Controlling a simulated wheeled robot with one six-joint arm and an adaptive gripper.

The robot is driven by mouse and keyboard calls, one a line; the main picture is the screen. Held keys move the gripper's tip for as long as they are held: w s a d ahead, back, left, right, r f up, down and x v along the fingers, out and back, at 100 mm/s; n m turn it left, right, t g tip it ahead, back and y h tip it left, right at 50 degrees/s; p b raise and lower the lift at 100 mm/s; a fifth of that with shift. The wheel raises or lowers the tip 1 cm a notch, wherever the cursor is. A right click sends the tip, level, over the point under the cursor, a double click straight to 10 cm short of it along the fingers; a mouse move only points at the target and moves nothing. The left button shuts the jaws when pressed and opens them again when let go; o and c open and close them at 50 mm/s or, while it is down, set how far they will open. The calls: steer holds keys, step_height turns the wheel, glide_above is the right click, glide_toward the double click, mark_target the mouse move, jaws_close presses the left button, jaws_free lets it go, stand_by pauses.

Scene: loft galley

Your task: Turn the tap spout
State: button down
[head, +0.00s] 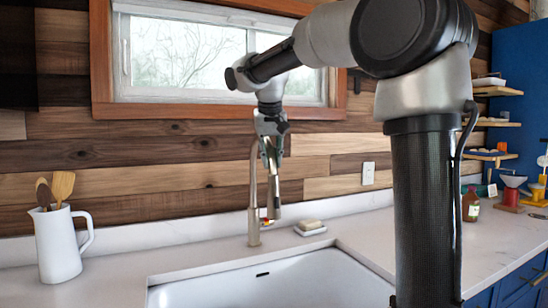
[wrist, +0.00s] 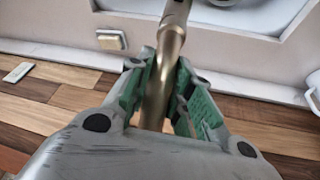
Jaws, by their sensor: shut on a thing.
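The brushed metal tap (head: 254,205) stands upright on the counter behind the sink (head: 190,293). Its spout (head: 274,190) hangs down on the right of the upright. My gripper (head: 269,160) reaches down from above onto the upper part of the tap and hides the top bend. In the wrist view, my gripper (wrist: 165,78) is shut on the spout (wrist: 173,38), with a green-padded finger on each side of the metal tube.
A soap on a dish (head: 310,227) sits right of the tap. A white jug with wooden spoons (head: 58,245) stands at the left. The wooden wall and window (head: 185,55) are close behind. The counter between jug and tap is clear.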

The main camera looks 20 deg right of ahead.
steer(key=w+a+m+g+h, duration=0.1)
steer(key=w+a+m, duration=0.2)
steer(key=a, duration=0.7)
steer(key=shift+w+a+m, duration=0.2)
steer(key=shift+w+m, duration=0.15)
steer(key=shift+m, duration=0.85)
steer(key=c, duration=1.3)
jaws_free()
steer(key=shift+r, duration=0.1)
steer(key=v, duration=1.1)
steer(key=shift+a+r, duration=0.3)
steer(key=shift+r, duration=0.05)
